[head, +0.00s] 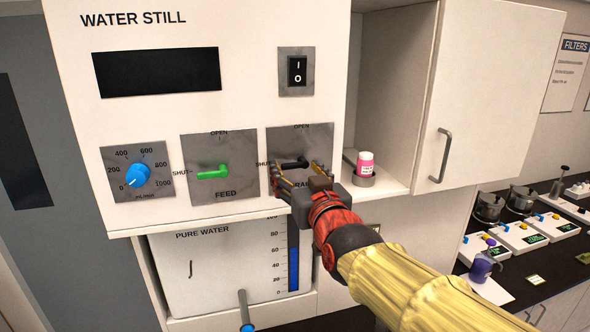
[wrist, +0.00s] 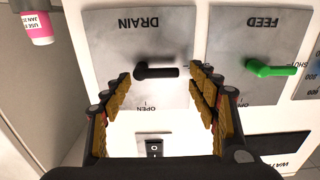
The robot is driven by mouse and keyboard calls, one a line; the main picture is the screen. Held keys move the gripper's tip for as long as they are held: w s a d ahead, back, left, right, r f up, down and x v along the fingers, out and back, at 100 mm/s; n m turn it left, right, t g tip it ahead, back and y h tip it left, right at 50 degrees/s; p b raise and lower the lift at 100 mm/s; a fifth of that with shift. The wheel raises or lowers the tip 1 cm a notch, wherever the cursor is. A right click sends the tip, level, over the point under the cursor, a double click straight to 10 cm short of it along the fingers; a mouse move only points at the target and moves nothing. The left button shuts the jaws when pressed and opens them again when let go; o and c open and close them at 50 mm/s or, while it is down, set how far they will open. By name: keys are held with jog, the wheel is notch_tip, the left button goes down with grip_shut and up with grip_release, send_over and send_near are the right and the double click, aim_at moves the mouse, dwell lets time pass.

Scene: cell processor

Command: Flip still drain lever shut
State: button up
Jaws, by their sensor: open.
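The black drain lever (head: 291,163) sits on the drain panel (head: 300,138) of the white water still. It lies level, its handle pointing left toward the SHUT mark. In the wrist view, which is upside down, the drain lever (wrist: 160,71) shows whole, its handle pointing right toward the feed panel. My gripper (head: 297,174) is open in front of the drain panel and partly hides its lower part. In the wrist view my gripper (wrist: 160,78) has one finger on each side of the lever, with gaps between. I see no contact.
The green feed lever (head: 212,172) is left of the drain panel, pointing to SHUT. The blue knob (head: 137,175) is farther left. A power switch (head: 297,71) is above. A pink-labelled bottle (head: 365,164) stands in the open cupboard (head: 385,90) at right.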

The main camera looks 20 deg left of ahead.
jog(key=v, duration=1.1)
jog(key=shift+a, duration=0.15)
